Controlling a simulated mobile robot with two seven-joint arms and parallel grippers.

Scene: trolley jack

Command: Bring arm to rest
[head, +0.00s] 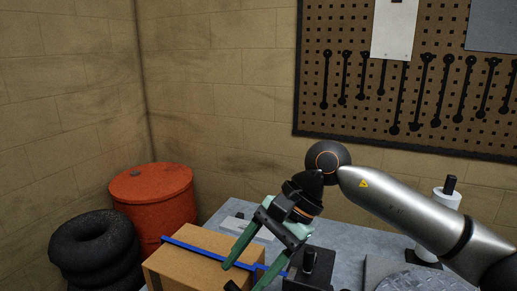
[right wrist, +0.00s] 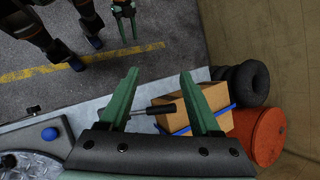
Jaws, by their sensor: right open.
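My right gripper (head: 244,274) reaches in from the right in the head view, with its green fingers slanting down and left over the bench. Its fingers are apart in the right wrist view (right wrist: 160,73), and nothing is between the tips. A cardboard box (head: 190,268) with a blue strip is near the fingers; I cannot tell whether they touch it. A dark-ended rod (right wrist: 150,110) shows between the fingers in the wrist view. My left gripper (right wrist: 126,22) shows small at the top of that view; its opening is too small to judge.
A grey bench (head: 232,208) runs below the arm. A red drum (head: 150,205) and stacked black tyres (head: 88,240) stand at the left. A pegboard (head: 345,30) with several wrenches hangs behind. A white bottle (head: 446,200) stands behind my right forearm. Open floor (right wrist: 40,45) lies beside the bench.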

